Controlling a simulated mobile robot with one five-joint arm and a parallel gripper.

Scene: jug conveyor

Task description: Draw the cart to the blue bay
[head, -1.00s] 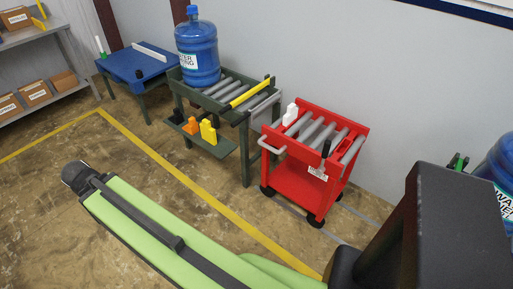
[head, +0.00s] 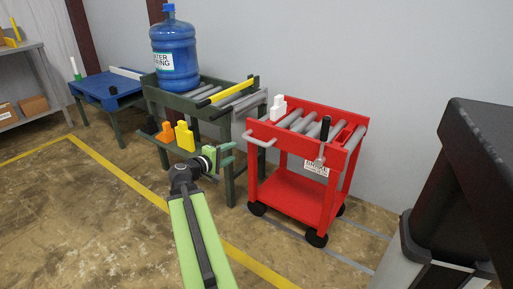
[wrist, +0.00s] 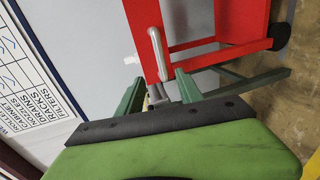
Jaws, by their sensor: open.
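The red cart (head: 297,196) stands on dark casters right of the green roller stand, with grey rollers on top. Its pale bar handle (head: 260,140) juts from its left end; the handle also shows in the wrist view (wrist: 158,52), just beyond my fingers. My gripper (head: 226,155) is open and empty, left of and slightly below the handle, apart from it. In the wrist view, my two green fingers (wrist: 158,90) are spread. A blue table (head: 104,88) stands at the far left; I see no blue-marked floor bay.
The green roller stand (head: 205,94) holds a blue water jug (head: 174,52) and a yellow-and-black bar (head: 228,91). Yellow and orange blocks (head: 184,136) sit on its lower shelf. A yellow floor line (head: 134,182) crosses open floor in front. The wall is close behind.

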